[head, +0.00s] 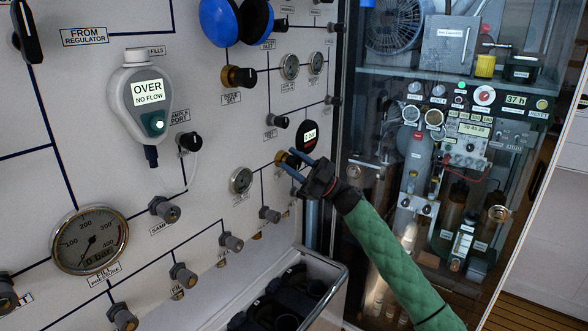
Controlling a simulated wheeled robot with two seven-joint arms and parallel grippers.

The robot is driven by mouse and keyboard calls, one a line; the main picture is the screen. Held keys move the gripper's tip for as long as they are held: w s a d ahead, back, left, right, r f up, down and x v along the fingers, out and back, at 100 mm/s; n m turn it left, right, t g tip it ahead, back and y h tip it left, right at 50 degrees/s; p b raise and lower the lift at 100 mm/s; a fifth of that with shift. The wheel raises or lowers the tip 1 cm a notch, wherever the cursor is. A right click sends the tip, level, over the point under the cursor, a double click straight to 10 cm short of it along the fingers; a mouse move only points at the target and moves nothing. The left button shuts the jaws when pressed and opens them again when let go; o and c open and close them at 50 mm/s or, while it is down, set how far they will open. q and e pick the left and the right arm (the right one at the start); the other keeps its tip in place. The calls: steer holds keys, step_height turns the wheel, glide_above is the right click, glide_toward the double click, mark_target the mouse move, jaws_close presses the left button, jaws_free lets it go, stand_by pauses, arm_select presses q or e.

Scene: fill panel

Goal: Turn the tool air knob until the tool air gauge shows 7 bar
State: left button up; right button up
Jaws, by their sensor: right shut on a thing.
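My right gripper (287,164) reaches in from the lower right, on a green-sleeved arm. Its two blue-grey fingers are shut around a small brass-coloured knob (281,157) on the white panel, partly hidden by the fingers. I take this to be the tool air knob; its label cannot be read. Just above and right of it is a round black gauge (308,135) with a small white display, apparently the tool air gauge. The display ends in "bar", but its figure is too small to read surely. My left gripper is not in view.
The white panel (75,120) carries several other knobs and gauges, including a large fill pressure gauge (90,239) and a grey analyser (141,98) reading "OVER NO FLOW". A small round gauge (241,180) is left of my gripper. A dark bin (335,286) stands below. A glass-fronted cabinet is at right.

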steer(key=shift+f+n+g+b, duration=0.1)
steer(key=shift+n+g+b, duration=0.35)
steer(key=shift+n+g, duration=0.35)
steer(key=shift+n+g+h+b, duration=1.05)
steer(key=shift+n+g+h, duration=0.05)
steer(key=shift+n, duration=0.9)
steer(key=shift+n+g+h+b, duration=0.5)
steer(key=shift+n+h, duration=0.2)
steer(key=shift+n, duration=0.4)
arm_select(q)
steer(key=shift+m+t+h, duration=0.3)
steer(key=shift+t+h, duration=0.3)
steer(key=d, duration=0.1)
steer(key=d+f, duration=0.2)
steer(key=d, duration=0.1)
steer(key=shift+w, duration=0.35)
arm_select(e)
steer(key=o, duration=0.8)
steer(key=shift+o, duration=0.9)
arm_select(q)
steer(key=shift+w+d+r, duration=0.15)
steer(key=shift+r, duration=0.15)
